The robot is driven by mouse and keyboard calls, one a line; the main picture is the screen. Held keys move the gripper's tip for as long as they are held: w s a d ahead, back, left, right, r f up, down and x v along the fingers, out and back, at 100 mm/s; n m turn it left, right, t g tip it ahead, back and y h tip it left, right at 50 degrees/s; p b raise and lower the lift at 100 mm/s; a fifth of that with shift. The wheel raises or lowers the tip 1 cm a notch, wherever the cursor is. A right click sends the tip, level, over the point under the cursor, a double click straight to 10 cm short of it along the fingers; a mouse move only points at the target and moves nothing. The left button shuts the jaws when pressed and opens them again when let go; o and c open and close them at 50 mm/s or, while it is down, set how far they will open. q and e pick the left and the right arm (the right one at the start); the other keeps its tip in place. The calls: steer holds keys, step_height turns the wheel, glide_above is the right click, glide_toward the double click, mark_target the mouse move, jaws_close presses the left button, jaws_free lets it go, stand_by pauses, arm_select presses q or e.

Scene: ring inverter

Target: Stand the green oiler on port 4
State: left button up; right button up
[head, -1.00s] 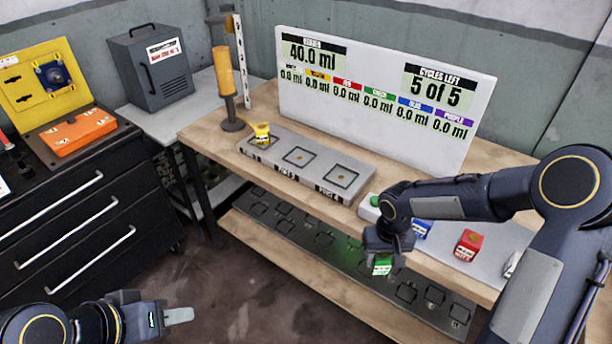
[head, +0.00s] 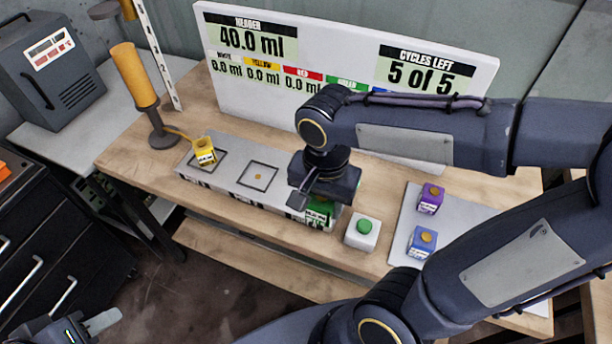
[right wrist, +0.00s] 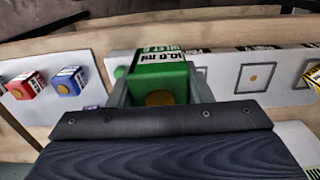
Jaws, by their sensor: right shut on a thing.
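My right gripper (head: 318,196) is shut on the green oiler (head: 321,213), at the right end of the grey port rail (head: 222,178). In the right wrist view the green oiler (right wrist: 160,72) sits between the two fingers, its round golden top facing the camera. I cannot tell whether it touches the rail. The rail's middle square (head: 258,177) is empty; its right square is hidden by the gripper in the head view. A yellow oiler (head: 204,152) stands at the left square. Port numbers are not readable. My left gripper (head: 96,323) is at the bottom left, its jaws unclear.
A white box with a green button (head: 363,231) stands just right of the rail. A pale plate (head: 400,222) carries purple (head: 430,198) and blue (head: 422,242) oilers; a red oiler (right wrist: 28,86) shows in the wrist view. A display board (head: 340,60) stands behind the rail.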

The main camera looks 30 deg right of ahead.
steer(key=w+d+f, duration=0.1)
steer(key=w+f, duration=0.2)
steer(key=w+d+f+p, duration=0.1)
steer(key=w+d+f, duration=0.1)
steer(key=w+f, duration=0.1)
steer(key=w+d+f, duration=0.2)
steer(key=w+f, duration=0.1)
steer(key=w, duration=0.2)
steer(key=shift+w+d, duration=0.1)
steer(key=shift+w, duration=0.15)
step_height(320, 180, down, 4)
steer(key=shift+w+r, duration=0.15)
steer(key=shift+r, duration=0.05)
steer(key=shift+f, duration=0.2)
steer(key=o, duration=1)
steer(key=shift+o, duration=0.2)
steer(key=shift+r, duration=0.15)
